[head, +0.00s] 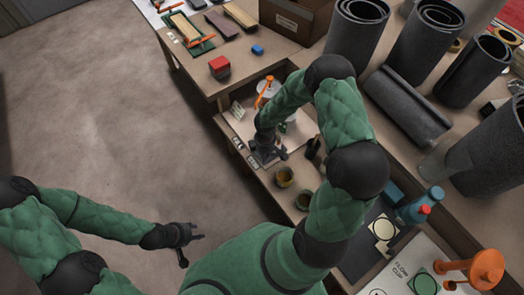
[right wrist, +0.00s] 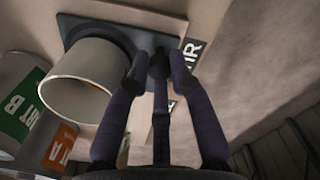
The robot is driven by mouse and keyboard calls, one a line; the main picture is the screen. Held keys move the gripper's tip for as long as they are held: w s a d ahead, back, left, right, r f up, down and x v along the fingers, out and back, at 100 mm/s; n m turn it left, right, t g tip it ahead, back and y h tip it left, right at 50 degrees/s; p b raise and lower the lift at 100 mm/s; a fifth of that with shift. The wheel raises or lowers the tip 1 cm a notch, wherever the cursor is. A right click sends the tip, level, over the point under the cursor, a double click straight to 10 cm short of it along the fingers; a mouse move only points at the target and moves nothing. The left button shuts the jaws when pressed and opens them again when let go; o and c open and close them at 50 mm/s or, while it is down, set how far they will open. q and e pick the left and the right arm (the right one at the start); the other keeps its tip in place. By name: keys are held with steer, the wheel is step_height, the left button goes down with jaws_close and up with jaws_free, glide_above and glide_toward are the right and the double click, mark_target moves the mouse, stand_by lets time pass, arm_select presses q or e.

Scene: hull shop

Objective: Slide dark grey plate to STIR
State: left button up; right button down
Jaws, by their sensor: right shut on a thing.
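In the right wrist view the dark grey plate (right wrist: 115,25) lies on the bench with a white cup (right wrist: 85,78) standing on it. A dark label ending in "IR" (right wrist: 192,50), likely STIR, lies just right of the plate. My right gripper (right wrist: 157,66) is shut at the plate's near right edge; its fingers hide what exactly they grip. In the head view my right gripper (head: 268,155) is low over the bench, and the plate is mostly hidden by it and the arm. My left gripper (head: 192,237) is open and empty above the floor.
Containers with a green label (right wrist: 20,115) and an orange label (right wrist: 60,145) stand left of the cup. An orange clamp-like tool (head: 265,90) stands behind the right gripper. Large dark rolls (head: 408,108) crowd the far right bench.

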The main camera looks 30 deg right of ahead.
steer(key=shift+s, duration=0.35)
steer(key=shift+f, duration=0.1)
steer(key=c, duration=1.1)
jaws_free()
steer(key=shift+s, duration=0.1)
steer(key=shift+r, duration=0.35)
step_height(320, 180, up, 11)
steer(key=shift+r, duration=0.2)
